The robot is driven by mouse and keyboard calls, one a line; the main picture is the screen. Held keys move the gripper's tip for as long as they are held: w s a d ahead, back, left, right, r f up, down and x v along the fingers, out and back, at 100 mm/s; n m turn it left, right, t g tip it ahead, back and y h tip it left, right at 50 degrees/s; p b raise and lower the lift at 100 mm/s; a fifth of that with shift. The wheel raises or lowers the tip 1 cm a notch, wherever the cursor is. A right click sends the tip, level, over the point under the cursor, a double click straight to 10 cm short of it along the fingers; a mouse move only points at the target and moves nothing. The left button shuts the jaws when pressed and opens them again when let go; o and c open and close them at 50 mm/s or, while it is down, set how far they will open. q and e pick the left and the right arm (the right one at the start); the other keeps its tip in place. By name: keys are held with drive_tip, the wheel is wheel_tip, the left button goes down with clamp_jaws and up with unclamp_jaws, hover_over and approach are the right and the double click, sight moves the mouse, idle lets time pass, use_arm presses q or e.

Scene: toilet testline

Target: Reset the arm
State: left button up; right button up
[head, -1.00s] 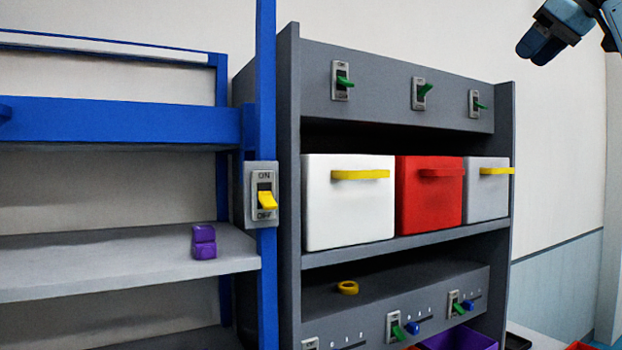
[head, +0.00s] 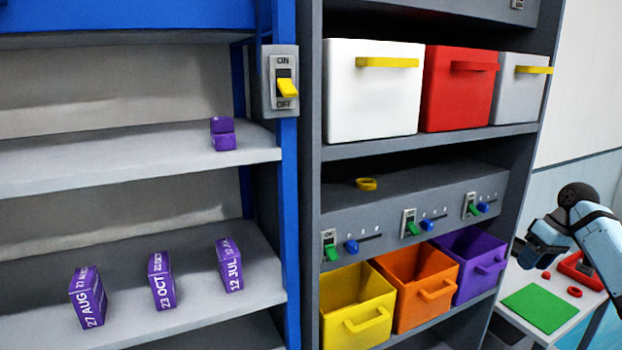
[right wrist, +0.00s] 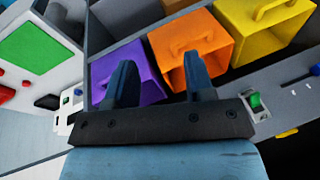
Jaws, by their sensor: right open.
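My right arm comes in from the right edge of the head view. Its gripper (head: 535,252) hangs right of the grey shelf unit, in front of or above the white side table; the exact gap is hard to judge. In the right wrist view, the two dark fingers (right wrist: 158,75) are spread apart with nothing between them. Beyond them are the purple bin (right wrist: 130,75) and the orange bin (right wrist: 193,52), apparently not gripped. My left gripper is in neither view.
The yellow bin (head: 355,310) stands left of the orange one on the lower shelf. A white box (head: 372,95), red box and grey box sit above. The side table holds a green mat (head: 540,308) and red items. Purple date blocks (head: 160,280) stand on the left shelf.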

drive_tip(key=s+d+f+g, duration=0.1)
drive_tip(key=s+f+g, duration=0.1)
drive_tip(key=s+f, duration=0.7)
drive_tip(key=w+d+r+m+t+h, duration=0.25)
drive_tip(key=w+d+t+h, duration=0.5)
drive_tip(key=w, duration=0.65)
drive_tip(key=w+d+r+n+t+h, duration=0.15)
drive_tip(key=w+r+n+t, duration=0.25)
drive_tip(key=r+t, duration=0.65)
drive_tip(key=s+a+f+n+g+y, duration=0.1)
drive_tip(key=s+a+f+y, duration=0.1)
drive_tip(key=s+a+f, duration=0.5)
drive_tip(key=s+a+f+g+y, duration=0.1)
drive_tip(key=s+a+f+y, duration=0.15)
drive_tip(key=a+f, duration=0.8)
drive_tip(key=s+a+f+n+g+y, duration=0.1)
drive_tip(key=s+a+f, duration=0.55)
drive_tip(key=f, duration=0.45)
drive_tip(key=s+a+f+m+g+y, duration=0.1)
drive_tip(key=s+a+f, duration=0.2)
drive_tip(key=s+a, duration=0.3)
drive_tip(key=s+a+f+m+g+y, duration=0.1)
drive_tip(key=s+a+f, duration=0.2)
drive_tip(key=s+a, duration=0.4)
drive_tip(key=s+a+f+m+g+y, duration=0.1)
drive_tip(key=s+a+f, duration=0.2)
drive_tip(key=s, duration=1.2)
drive_tip(key=a, duration=0.3)
drive_tip(key=shift+a+f, duration=0.3)
drive_tip(key=shift+a, duration=0.1)
